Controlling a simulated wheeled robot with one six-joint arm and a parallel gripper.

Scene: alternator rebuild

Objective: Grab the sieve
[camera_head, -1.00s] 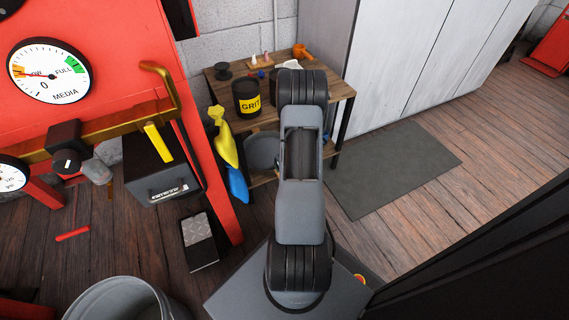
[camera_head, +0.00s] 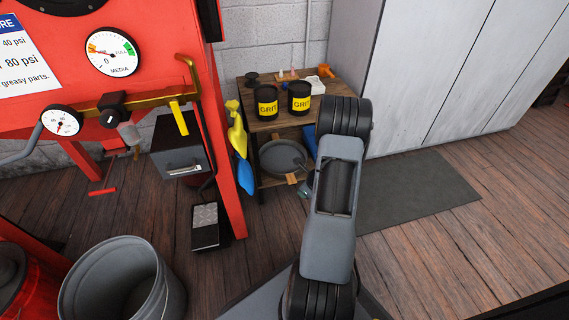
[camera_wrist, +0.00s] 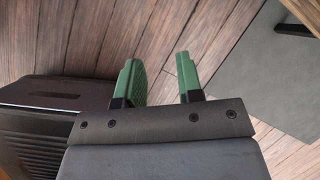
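A round grey pan-like thing, which looks like the sieve (camera_head: 283,157), lies on the lower shelf of the wooden stand in the head view. Its mesh cannot be made out, and my arm stands just right of it. My gripper (camera_wrist: 160,78) shows in the wrist view with two green fingers apart and nothing between them, over the plank floor. The sieve does not show in the wrist view. In the head view my arm hides most or all of the gripper.
Two black GRIT cans (camera_head: 267,102) stand on the stand's top (camera_head: 262,123). A red cabinet (camera_head: 222,130) with yellow and blue hanging things is left of it. A grey bucket (camera_head: 122,283) stands front left. A grey mat (camera_head: 418,192) lies right, before pale lockers (camera_head: 425,70).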

